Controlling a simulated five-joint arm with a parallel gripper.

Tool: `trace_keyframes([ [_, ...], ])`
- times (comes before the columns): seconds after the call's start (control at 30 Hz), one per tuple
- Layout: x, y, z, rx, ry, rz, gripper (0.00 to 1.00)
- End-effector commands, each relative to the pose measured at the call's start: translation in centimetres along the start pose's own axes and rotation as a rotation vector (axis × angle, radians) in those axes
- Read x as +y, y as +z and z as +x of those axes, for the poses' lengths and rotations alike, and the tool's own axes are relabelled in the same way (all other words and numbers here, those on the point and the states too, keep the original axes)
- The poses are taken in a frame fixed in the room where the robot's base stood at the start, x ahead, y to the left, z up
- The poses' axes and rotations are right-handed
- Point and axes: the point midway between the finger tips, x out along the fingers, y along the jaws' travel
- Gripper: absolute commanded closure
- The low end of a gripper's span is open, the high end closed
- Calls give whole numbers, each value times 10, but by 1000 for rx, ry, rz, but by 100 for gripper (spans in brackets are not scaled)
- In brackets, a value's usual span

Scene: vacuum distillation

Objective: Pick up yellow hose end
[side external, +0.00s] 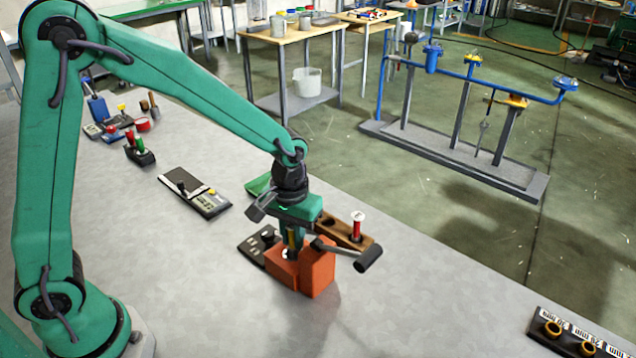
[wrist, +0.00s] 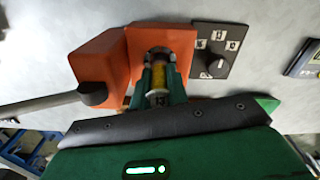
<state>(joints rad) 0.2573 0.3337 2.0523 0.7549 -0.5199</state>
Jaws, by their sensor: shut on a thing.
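The yellow hose end (wrist: 159,78) is a short yellow cylinder with pale metal ends, seen in the wrist view. My gripper (wrist: 160,68) has its two green fingers shut on it, one on each side. In the side view my gripper (side external: 292,250) points down at the orange block (side external: 318,268), and only a sliver of yellow shows between the fingers.
A dark dial panel (wrist: 222,48) lies beside the block. A wooden rack (side external: 345,238) with a red piece stands behind my gripper. A black meter (side external: 205,203) and several small tools sit further left. A panel with rings (side external: 565,335) is at the lower right. The bench (side external: 420,300) between is clear.

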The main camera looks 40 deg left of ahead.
Motion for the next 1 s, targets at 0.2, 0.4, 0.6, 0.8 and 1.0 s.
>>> trace_keyframes([
  [0.2, 0, -1, -34, 5, 3, 0, 100],
  [0.4, 0, 0, -63, 3, 2, 0, 100],
  [0.6, 0, 0, -78, 1, 1, 0, 100],
  [0.8, 0, 0, -81, 0, 0, 0, 100],
  [1.0, 0, 0, -81, 0, 0, 0, 100],
])
